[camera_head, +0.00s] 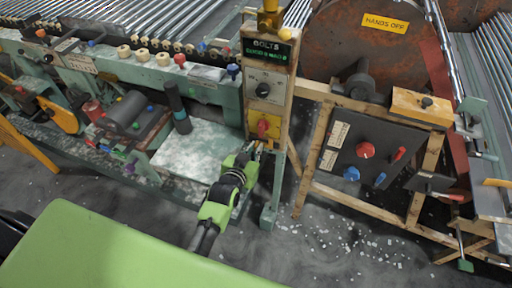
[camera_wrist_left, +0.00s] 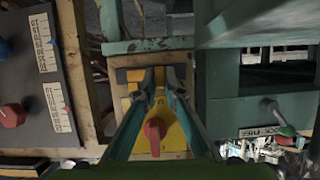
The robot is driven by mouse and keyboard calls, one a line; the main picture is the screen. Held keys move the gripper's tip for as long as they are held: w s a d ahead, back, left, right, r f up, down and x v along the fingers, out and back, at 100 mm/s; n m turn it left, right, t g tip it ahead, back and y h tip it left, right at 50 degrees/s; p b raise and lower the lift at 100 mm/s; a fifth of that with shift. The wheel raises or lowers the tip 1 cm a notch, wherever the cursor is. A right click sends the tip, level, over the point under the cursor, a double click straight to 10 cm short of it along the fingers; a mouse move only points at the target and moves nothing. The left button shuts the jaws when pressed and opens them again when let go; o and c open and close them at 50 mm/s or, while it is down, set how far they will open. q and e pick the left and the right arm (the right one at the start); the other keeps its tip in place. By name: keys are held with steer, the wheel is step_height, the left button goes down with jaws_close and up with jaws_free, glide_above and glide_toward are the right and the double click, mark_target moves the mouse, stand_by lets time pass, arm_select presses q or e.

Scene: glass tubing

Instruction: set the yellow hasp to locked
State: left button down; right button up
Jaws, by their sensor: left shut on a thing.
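The yellow hasp (camera_head: 263,127) is a yellow plate with a red knob on the wooden post below the BOLTS sign. In the left wrist view the yellow plate (camera_wrist_left: 173,135) lies between and behind my fingers, with its red knob (camera_wrist_left: 154,129) near the bottom centre. My left gripper (camera_head: 257,148) is at the lower end of the hasp. In the left wrist view its fingertips (camera_wrist_left: 159,76) are close together at the plate's far end, shut on a small part of the hasp; the part between them is mostly hidden. My right gripper is not in view.
A grey panel (camera_head: 370,150) with red and blue knobs stands to the right. A green machine bench (camera_head: 195,148) is to the left. The floor in front has scattered glass bits.

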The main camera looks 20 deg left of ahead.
arm_select(q)
steer(key=shift+d, duration=0.3)
steer(key=c, duration=2.2)
jaws_free()
steer(key=shift+a+f+h, duration=0.1)
steer(key=shift+a+h, duration=0.05)
steer(key=shift+h, duration=0.15)
steer(key=shift+o, duration=0.3)
steer(key=shift+d, duration=0.2)
steer(key=v, duration=1.2)
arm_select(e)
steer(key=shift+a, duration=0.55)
arm_select(q)
steer(key=shift+d, duration=0.15)
